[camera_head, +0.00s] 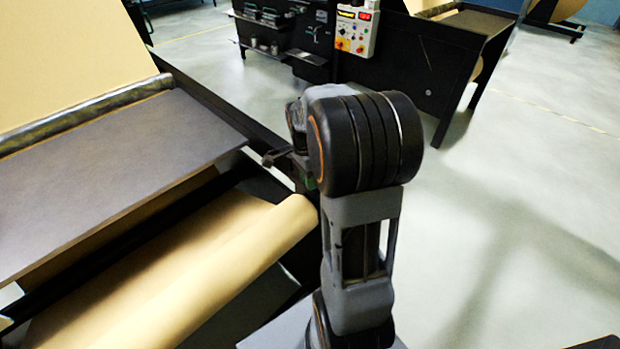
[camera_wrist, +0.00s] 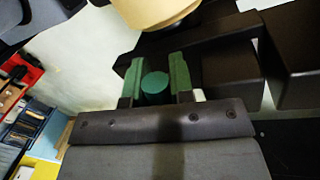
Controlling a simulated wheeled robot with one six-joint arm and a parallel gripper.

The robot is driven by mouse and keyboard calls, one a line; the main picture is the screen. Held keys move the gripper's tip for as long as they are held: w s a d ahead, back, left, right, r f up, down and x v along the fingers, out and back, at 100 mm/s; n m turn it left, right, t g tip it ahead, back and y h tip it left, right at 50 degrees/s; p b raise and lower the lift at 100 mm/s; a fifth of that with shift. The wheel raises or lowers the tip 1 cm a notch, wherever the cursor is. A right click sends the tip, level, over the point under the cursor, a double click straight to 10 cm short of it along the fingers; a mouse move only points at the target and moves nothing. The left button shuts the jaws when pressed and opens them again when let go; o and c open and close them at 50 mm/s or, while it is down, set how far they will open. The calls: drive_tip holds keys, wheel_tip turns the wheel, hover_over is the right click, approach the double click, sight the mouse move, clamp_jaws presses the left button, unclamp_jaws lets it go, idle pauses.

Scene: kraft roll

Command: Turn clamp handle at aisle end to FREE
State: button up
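In the wrist view a round green knob end (camera_wrist: 154,86), which I take to be the clamp handle's grip, sits between the two green fingers of my gripper (camera_wrist: 155,78). I see no clear gap on either side of it. In the head view my arm's dark wrist hides most of the gripper and the handle. A small dark lever-like part (camera_head: 275,157) and a bit of green show at its left, at the end of the roll stand. No FREE mark is readable in either view.
The kraft roll (camera_head: 200,270) lies under a dark sloped table (camera_head: 120,165) at the left, close to my arm. A black tool panel (camera_head: 285,40) and a control box (camera_head: 356,28) stand behind. The floor (camera_head: 520,200) at the right is clear.

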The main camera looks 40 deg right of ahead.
clamp_jaws()
drive_tip(key=shift+s+n, duration=0.25)
drive_tip(key=shift+n, duration=0.55)
drive_tip(key=shift+o, duration=2.4)
unclamp_jaws()
wheel_tip(320, 180, up, 14)
drive_tip(key=w, duration=0.2)
drive_tip(key=shift+w+f+p, duration=0.2)
drive_tip(key=shift+w+p, duration=0.15)
drive_tip(key=shift+p, duration=0.1)
